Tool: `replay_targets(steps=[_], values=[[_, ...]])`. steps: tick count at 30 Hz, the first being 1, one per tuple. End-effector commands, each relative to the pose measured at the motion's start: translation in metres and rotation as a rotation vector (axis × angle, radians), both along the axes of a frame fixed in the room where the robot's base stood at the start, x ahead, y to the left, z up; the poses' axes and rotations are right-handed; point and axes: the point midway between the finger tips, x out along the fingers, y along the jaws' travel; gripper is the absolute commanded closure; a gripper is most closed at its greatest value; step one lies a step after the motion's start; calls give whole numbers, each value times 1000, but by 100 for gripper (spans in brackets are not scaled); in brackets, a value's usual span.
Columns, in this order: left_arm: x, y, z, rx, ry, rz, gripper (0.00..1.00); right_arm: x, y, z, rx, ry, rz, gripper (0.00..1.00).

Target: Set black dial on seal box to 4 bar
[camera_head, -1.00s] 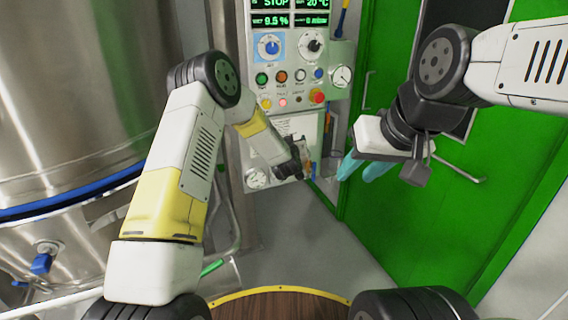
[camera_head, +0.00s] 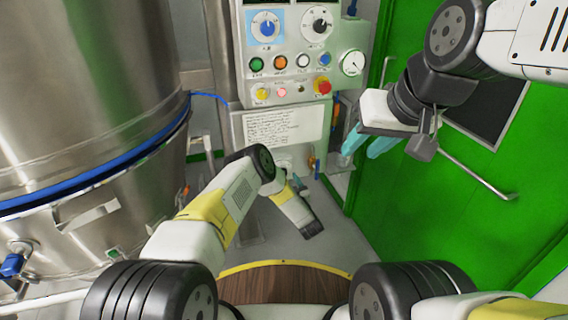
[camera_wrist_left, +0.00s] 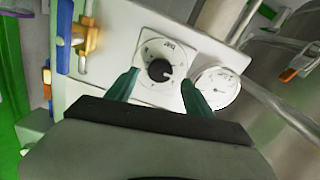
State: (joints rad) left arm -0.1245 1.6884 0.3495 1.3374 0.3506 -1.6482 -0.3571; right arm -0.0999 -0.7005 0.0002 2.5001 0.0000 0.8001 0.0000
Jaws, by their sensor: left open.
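In the left wrist view, the black dial (camera_wrist_left: 160,70) sits on a round white scale marked "bar" on the pale seal box (camera_wrist_left: 115,40). Its light pointer mark is toward the lower right of the picture; the scale numbers are too small to read. My left gripper (camera_wrist_left: 160,79) is open, with one teal finger on each side of the dial in the picture; I cannot tell whether they touch it. My right gripper (camera_head: 367,143) is open and empty before the green door.
A round gauge (camera_wrist_left: 218,87) sits beside the dial. Above, a control panel (camera_head: 290,70) carries a blue dial (camera_head: 266,24), another black dial (camera_head: 317,23) and several coloured buttons. A steel tank (camera_head: 85,90) stands at left, the green door (camera_head: 400,190) at right.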

Motion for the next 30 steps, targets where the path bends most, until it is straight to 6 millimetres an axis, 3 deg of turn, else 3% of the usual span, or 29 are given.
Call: replay_targets(steps=[8, 18, 27, 30], values=[[34, 11, 0, -1, 0, 0, 39, 0, 0, 0, 0, 0, 0, 64], [38, 12, 0, 0, 1, -1, 39, 0, 0, 0, 0, 0, 0, 64], [38, 12, 0, 0, 1, -1, 98, 0, 0, 0, 0, 0, 0, 64], [38, 12, 0, 1, 1, -1, 100, 0, 0, 0, 0, 0, 0, 64]])
